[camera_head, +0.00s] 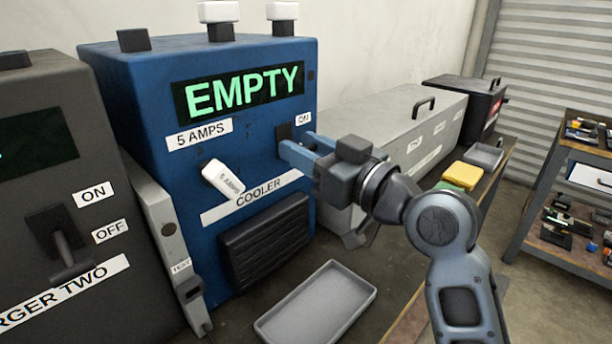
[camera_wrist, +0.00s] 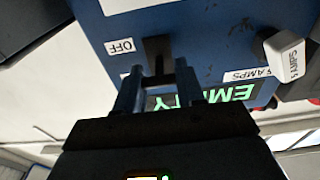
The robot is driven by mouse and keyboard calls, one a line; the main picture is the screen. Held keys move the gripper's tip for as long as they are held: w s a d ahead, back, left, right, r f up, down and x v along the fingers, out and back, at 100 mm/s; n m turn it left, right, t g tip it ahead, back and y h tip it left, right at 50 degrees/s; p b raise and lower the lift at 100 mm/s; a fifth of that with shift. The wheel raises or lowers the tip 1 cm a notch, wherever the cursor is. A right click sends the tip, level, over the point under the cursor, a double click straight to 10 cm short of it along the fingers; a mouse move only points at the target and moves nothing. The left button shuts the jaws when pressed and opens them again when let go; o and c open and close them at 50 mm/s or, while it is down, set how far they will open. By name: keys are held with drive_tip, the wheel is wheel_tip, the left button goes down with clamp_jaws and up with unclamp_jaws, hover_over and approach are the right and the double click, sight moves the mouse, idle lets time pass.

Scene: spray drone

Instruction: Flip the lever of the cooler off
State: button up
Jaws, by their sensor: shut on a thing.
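The cooler (camera_head: 205,75) is a blue box with a lit EMPTY display and a COOLER label. Its lever sits on a small dark plate (camera_head: 284,132) on the right of the front face, beside the ON label (camera_head: 303,118). My gripper (camera_head: 296,144) is at this plate and covers most of the lever in the head view. In the wrist view, which is upside down, my gripper (camera_wrist: 159,68) is shut on the dark lever (camera_wrist: 158,79), with a finger at each side. The handle appears on the ON side. The OFF label (camera_wrist: 120,47) shows beside the plate there.
A white knob (camera_head: 222,179) marked with amps sticks out left of the lever. A grey charger (camera_head: 40,130) with its own lever stands at the left. An empty grey tray (camera_head: 315,305) lies in front. A long grey box (camera_head: 390,125) stands to the right.

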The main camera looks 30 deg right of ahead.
wheel_tip(320, 180, down, 2)
drive_tip(key=t+y+b, duration=0.1)
drive_tip(key=t+b, duration=0.2)
drive_tip(key=b, duration=0.8)
drive_tip(key=shift+w+f+b, duration=0.1)
drive_tip(key=shift+f+b, duration=0.05)
drive_tip(key=shift+b, duration=0.15)
drive_tip(key=shift+t+b, duration=0.5)
drive_tip(key=shift+b, duration=0.3)
drive_tip(key=shift+w+a+b, duration=0.1)
drive_tip(key=shift+b, duration=0.5)
drive_tip(key=o, duration=1)
drive_tip(key=shift+o, duration=0.2)
